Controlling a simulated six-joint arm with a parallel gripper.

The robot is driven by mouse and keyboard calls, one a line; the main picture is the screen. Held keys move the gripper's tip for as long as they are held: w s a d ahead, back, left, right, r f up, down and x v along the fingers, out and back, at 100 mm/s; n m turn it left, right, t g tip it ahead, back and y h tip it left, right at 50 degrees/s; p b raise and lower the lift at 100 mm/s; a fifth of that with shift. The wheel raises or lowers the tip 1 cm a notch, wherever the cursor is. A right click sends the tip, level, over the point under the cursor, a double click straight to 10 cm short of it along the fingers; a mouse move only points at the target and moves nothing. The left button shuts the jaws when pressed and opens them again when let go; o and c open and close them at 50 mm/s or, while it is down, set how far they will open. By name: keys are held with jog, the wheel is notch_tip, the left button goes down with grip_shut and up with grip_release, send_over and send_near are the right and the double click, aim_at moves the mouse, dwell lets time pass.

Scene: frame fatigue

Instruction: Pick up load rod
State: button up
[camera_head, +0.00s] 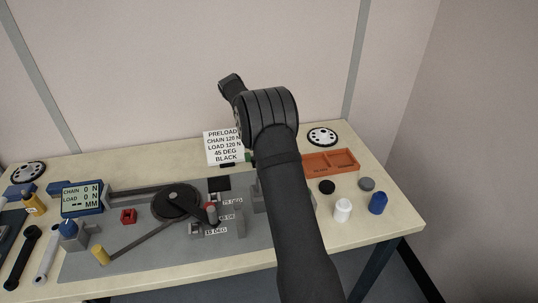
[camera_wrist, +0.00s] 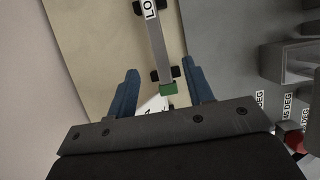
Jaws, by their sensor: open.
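The load rod (camera_wrist: 158,48) is a grey bar in the wrist view, with a white label of which "LO" can be read and a green end. It lies across black supports (camera_wrist: 164,74) on the pale bench top. My gripper (camera_wrist: 161,70) is open, with its blue fingers on either side of the rod's green end. The fingers look apart from the rod; the height between them cannot be told. In the head view my arm covers the gripper and most of the area around the rod.
A grey fixture plate (camera_head: 130,246) carries a dark wheel (camera_head: 175,201) and angle-marked blocks. A white instruction card (camera_head: 222,148) stands at the back. An orange tray (camera_head: 330,172), a white bottle (camera_head: 343,210) and a blue bottle (camera_head: 378,203) stand at the right. Wrenches lie at the left.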

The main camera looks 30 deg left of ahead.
jog(key=x, duration=0.9)
jog(key=shift+w+f, duration=0.25)
jog(key=shift+w, duration=0.05)
jog(key=shift+a, duration=0.1)
grip_shut()
